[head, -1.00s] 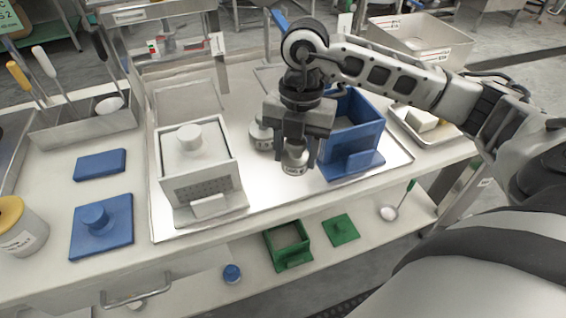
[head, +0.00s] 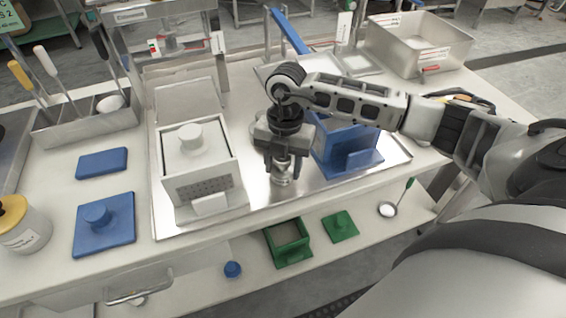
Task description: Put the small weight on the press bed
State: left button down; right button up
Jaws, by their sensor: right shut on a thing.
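My right gripper (head: 281,163) is shut on a small silvery weight (head: 281,178), which pokes out below the fingers. It is held over the large metal tray (head: 265,202), between the white box and the blue box; whether it touches the tray I cannot tell. A second rounded metal weight (head: 261,128) is mostly hidden behind the gripper. I cannot tell for sure which part is the press bed. A blue lever (head: 289,31) slants over a metal plate at the back. My left gripper is not in view.
The white box (head: 200,178) has a knobbed lid. The blue box (head: 348,150) is partly behind my arm. Blue plates (head: 103,225) lie left. A green box (head: 289,243), green plate and ladle sit on the lower shelf. A steel bin (head: 418,45) stands at the back right.

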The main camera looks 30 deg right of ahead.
jog(key=shift+f, duration=0.1)
jog(key=o, duration=1.3)
jog(key=shift+o, duration=0.2)
jog(key=shift+r, duration=0.3)
jog(key=r, duration=0.7)
jog(key=w+d+r+b, duration=0.1)
jog(key=r, duration=0.3)
jog(key=shift+r, duration=0.35)
